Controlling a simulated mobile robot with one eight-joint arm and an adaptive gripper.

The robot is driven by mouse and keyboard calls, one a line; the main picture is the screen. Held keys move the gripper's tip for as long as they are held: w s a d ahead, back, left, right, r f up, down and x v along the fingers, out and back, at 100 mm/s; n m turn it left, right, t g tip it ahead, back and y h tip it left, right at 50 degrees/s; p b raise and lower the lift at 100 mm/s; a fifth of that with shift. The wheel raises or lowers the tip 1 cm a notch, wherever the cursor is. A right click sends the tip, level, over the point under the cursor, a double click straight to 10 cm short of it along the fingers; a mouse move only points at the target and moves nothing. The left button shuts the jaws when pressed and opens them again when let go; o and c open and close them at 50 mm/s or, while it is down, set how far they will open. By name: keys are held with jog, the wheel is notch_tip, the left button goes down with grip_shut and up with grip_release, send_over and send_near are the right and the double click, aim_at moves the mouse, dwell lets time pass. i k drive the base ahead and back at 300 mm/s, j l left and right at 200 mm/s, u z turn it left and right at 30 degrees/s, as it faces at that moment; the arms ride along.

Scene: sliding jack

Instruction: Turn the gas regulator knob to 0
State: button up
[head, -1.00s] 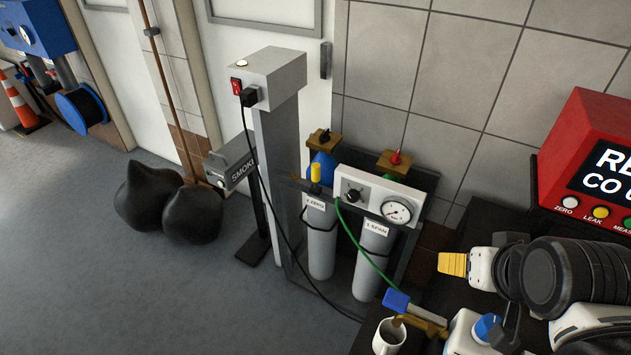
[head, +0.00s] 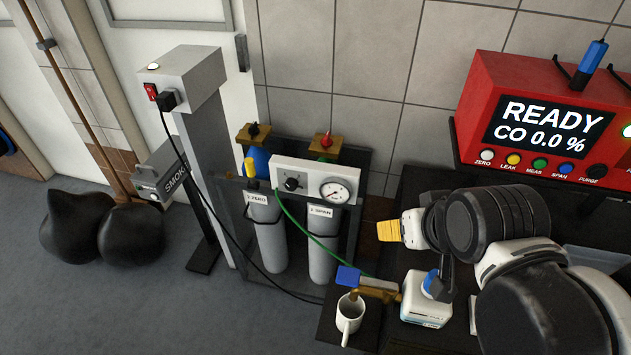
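The white regulator panel (head: 315,172) sits in front of two grey gas bottles, between them at their tops. Its black knob (head: 292,184) is on the left of the panel, with small marks around it too fine to read. The round gauge (head: 334,191) is to its right. My gripper (head: 388,231), with yellow fingertips, is in the air to the right of the panel, pointing left and apart from the knob. It touches nothing that I can see. The side-on view does not show whether its fingers are open.
The left bottle (head: 270,245) reads ZERO, the right one SPAN. A green hose (head: 305,235) runs from the panel toward a brass piece with a blue handle (head: 348,277). A red analyzer (head: 480,90) stands right.

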aim_at(291, 184)
jog(key=k+j+z, duration=0.3)
jog(key=j, duration=0.2)
jog(key=k+j+z, duration=0.3)
jog(key=k+j, duration=0.15)
